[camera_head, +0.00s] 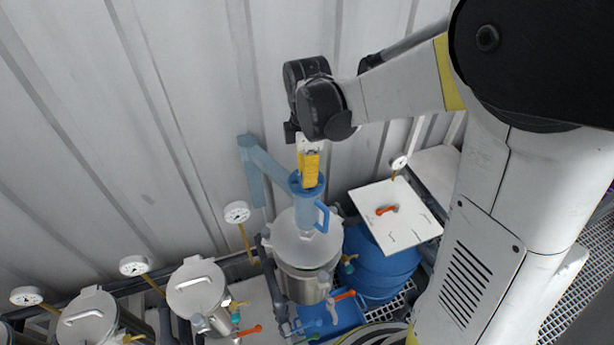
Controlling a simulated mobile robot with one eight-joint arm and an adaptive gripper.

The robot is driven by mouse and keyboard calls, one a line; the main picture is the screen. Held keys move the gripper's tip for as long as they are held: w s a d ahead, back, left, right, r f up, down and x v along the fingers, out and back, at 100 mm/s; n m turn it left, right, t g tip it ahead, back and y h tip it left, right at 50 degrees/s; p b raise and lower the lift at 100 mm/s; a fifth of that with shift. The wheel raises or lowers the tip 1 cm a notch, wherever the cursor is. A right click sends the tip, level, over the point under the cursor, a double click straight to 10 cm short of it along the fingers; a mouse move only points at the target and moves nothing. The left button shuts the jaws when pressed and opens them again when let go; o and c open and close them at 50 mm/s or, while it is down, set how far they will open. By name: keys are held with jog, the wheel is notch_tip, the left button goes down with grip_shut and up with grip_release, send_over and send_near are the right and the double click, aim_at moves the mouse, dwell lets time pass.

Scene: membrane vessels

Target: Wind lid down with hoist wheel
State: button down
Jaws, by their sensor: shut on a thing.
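A blue hoist (306,210) with an arm fixed toward the wall stands over the lid (285,241) of a steel vessel (300,286). The blue hoist wheel (294,183) is a small disc at its top, with a blue loop handle (322,217) lower on its right. My gripper (310,182), with yellow fingers, points down from the black wrist and is shut on the hoist wheel's upper side. The fingertips and exact contact are partly hidden. The round grey lid is level over the vessel; whether a gap remains at its rim is unclear.
Smaller lidded vessels (197,287) and pressure gauges (237,212) line the left. Orange-handled valves (345,295) sit low in front. The ribbed wall (140,120) is close behind.

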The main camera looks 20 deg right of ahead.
jog(key=m+b, duration=0.2)
jog(key=m, duration=0.5)
jog(key=m+b, duration=0.1)
jog(key=m, duration=0.6)
jog(key=shift+m+b, duration=0.4)
jog(key=m, duration=0.3)
jog(key=shift+m+b, duration=0.3)
jog(key=m, duration=0.3)
jog(key=shift+m, duration=0.3)
jog(key=m+b, duration=0.1)
jog(key=m, duration=0.3)
jog(key=shift+m, duration=1.8)
